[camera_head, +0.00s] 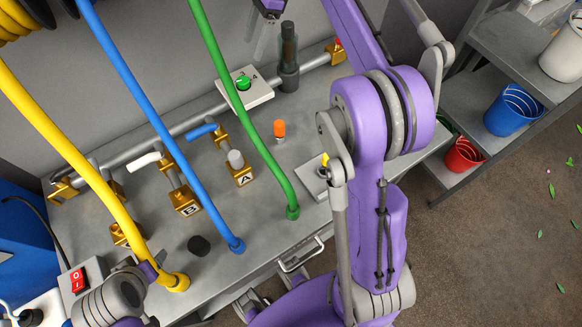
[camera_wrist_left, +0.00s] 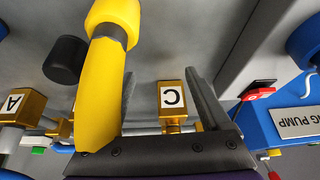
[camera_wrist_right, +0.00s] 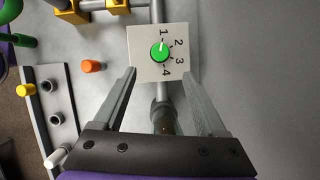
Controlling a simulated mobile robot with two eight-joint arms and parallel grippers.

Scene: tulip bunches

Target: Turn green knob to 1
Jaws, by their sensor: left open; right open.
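The green knob (camera_head: 243,84) sits on a square white plate (camera_head: 262,96) at the back of the bench. In the right wrist view, the knob (camera_wrist_right: 160,53) has numbers 1 to 4 around it, and its white pointer line appears to point toward 1. My right gripper (camera_wrist_right: 159,78) is open and empty, its fingers reaching toward the plate with the knob ahead between them. In the head view it shows partly at the top edge, by the plate. My left gripper (camera_wrist_left: 163,78) is open, with a gold block marked C (camera_wrist_left: 172,97) showing between its fingers.
Yellow (camera_head: 95,180), blue (camera_head: 150,110) and green (camera_head: 245,110) hoses cross the bench. The yellow hose (camera_wrist_left: 105,85) overlaps my left finger in the wrist view. An orange peg (camera_head: 279,129) and a dark cylinder (camera_head: 289,55) stand near the plate.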

